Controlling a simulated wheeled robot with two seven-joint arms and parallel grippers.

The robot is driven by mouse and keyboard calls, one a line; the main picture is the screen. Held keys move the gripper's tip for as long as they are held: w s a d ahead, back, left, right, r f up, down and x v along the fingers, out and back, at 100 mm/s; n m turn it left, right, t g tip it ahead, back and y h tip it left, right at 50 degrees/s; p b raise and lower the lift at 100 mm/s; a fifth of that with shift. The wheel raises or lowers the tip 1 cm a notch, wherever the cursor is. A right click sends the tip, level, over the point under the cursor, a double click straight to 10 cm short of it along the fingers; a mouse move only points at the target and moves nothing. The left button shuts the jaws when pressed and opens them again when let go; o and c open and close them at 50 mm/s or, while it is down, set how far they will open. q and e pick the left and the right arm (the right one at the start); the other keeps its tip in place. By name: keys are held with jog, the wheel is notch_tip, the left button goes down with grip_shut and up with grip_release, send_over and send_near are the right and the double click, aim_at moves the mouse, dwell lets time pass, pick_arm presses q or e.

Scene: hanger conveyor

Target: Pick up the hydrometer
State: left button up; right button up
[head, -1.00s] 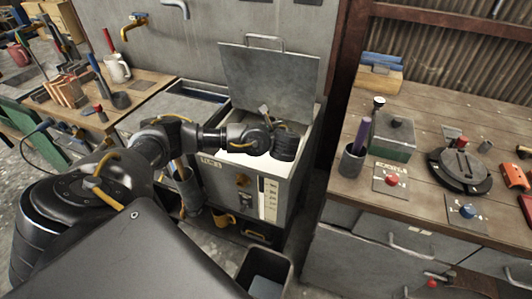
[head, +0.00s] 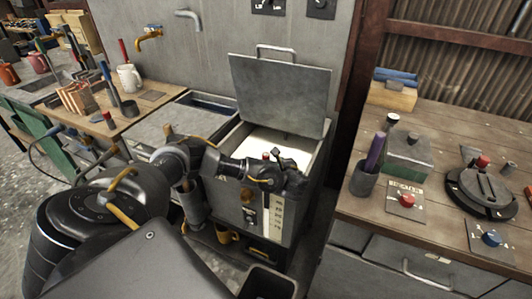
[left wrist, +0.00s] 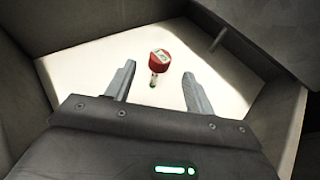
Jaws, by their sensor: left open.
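The hydrometer (left wrist: 160,59) has a red top with a pale mark and a thin stem with a green tip. It stands in the white interior of the grey tank (left wrist: 265,118), between my left gripper's fingers and a little beyond them. Its red top also shows as a small spot in the head view (head: 266,155). My left gripper (left wrist: 159,72) is open and empty. In the head view, my left gripper (head: 283,160) is over the front of the tank, partly hidden by its wrist. My right gripper is not in view.
The tank's raised lid (head: 282,92) stands behind the opening. The tank walls bound the gripper closely. A wooden workbench (head: 440,150) with a pen cup (head: 364,180) and several devices is at the right. A bench with a white jug (head: 130,78) is at the left.

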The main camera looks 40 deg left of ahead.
aim_at(264, 154)
pick_arm(q)
jog(key=shift+x, duration=3.7)
jog(key=shift+a+r, duration=0.1)
jog(key=shift+r, duration=0.1)
jog(key=shift+s, duration=0.1)
grip_shut()
